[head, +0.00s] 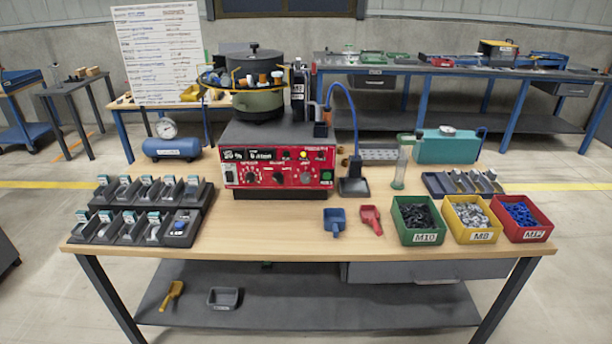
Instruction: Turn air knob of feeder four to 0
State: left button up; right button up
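A bowl feeder stands at the back middle of the wooden table in the head view. Its dark green bowl (258,98) has a black lid and sits on a dark base. The red control panel (278,168) on its front carries small displays, several knobs, lamps and buttons. The lettering is too small to tell which knob is the air knob, and I cannot read a feeder number. Neither of my grippers is in view.
Black racks (140,212) fill the table's left side. Green (418,238), yellow (472,234) and red (528,232) bins stand front right. Blue (335,220) and red (371,219) scoops lie before the panel. The front middle-left tabletop is clear.

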aim_at(305, 177)
jog(key=l, duration=1.3)
jog(key=i+u, duration=0.05)
jog(key=i, duration=0.05)
